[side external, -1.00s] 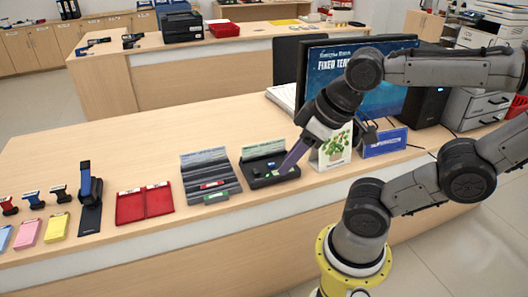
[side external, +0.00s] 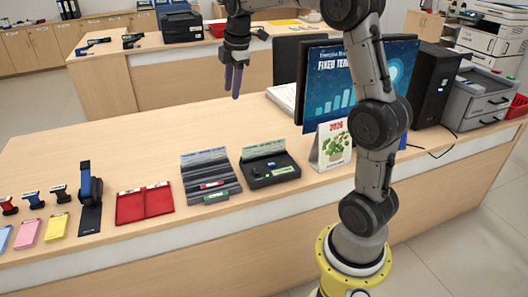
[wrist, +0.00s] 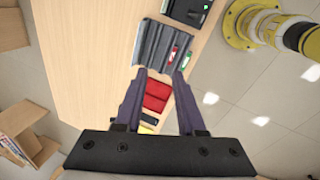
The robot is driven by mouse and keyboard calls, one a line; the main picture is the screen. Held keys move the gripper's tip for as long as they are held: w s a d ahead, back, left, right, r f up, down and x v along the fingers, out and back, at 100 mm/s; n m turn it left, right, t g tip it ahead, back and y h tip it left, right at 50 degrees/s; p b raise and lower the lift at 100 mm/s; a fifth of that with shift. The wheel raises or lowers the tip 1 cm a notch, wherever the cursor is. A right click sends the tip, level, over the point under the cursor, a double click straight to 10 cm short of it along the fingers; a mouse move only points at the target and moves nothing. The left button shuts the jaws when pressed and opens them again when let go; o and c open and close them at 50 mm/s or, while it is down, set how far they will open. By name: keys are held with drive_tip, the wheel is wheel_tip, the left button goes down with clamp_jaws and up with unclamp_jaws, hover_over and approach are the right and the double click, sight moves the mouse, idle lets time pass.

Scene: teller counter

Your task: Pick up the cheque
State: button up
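No thing in view can be told for certain as the cheque. A pale grey-green slip (side external: 204,155) stands along the back of the ridged grey rack (side external: 222,183), and a similar slip (side external: 263,148) along the back of the black tray (side external: 262,182). I cannot read either. My gripper (side external: 233,95) points down, high above the counter and behind the two holders. In the wrist view my gripper (wrist: 159,74) has its two purple fingers apart with nothing between them. The grey rack (wrist: 155,42) shows beyond the fingertips there.
A red two-part tray (side external: 145,203), a black stand (side external: 90,195) with a blue-handled tool and several stamps and pads lie to the left. A calendar (side external: 330,147) and a monitor (side external: 325,85) stand to the right. The counter behind the holders is bare.

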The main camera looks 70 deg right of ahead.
drive_tip(key=w+d+f+m+g, duration=0.1)
drive_tip(key=d+f, duration=0.6)
drive_tip(key=d, duration=0.2)
drive_tip(key=m+g+y, duration=0.1)
drive_tip(key=m+g, duration=0.1)
hover_over(264, 146)
wheel_tip(264, 146, down, 9)
wheel_tip(264, 146, down, 13)
drive_tip(key=shift+f, duration=0.1)
clamp_jaws()
